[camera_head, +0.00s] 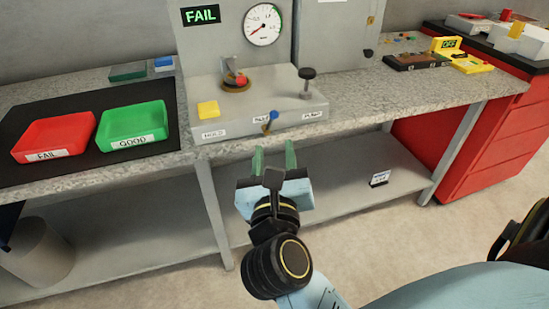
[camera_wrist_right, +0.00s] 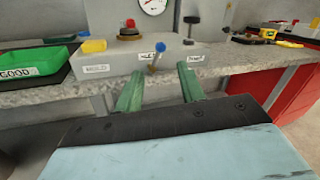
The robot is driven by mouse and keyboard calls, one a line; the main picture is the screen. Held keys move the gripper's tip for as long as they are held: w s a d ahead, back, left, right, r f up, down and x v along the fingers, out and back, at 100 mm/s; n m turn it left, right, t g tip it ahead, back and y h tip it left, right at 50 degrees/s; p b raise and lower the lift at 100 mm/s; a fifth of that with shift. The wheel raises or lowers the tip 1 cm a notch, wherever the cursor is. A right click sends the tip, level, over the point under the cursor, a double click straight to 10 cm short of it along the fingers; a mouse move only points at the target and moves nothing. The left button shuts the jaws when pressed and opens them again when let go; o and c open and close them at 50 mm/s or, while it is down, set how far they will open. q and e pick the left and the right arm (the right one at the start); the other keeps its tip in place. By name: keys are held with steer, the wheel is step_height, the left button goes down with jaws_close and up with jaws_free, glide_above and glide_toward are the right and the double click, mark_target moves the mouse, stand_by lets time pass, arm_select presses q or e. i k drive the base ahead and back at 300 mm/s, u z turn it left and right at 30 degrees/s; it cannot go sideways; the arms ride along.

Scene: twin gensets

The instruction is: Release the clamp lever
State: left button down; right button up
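A grey test rig (camera_head: 285,128) stands on the bench. On its top is a brass fitting with a red-tipped metal lever (camera_head: 240,81); the red part also shows in the right wrist view (camera_wrist_right: 130,23). A small blue-knobbed lever (camera_head: 272,115) sticks out at the rig's front edge, and it also shows in the right wrist view (camera_wrist_right: 160,43). No label reading "clamp" is legible. My right gripper (camera_head: 274,157) is open and empty, in front of and below the blue-knobbed lever, apart from it. Its green fingers also show in the right wrist view (camera_wrist_right: 159,88). My left gripper is not in view.
The rig also carries a yellow button (camera_head: 208,109) and a black pump knob (camera_head: 307,74). A pressure gauge (camera_head: 262,24) and a FAIL display (camera_head: 201,15) are behind. Red (camera_head: 52,136) and green (camera_head: 133,126) trays lie left. The bench's front edge (camera_head: 345,132) is close to my right gripper.

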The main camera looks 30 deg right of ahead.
mark_target(241, 80)
steer(key=k, duration=1)
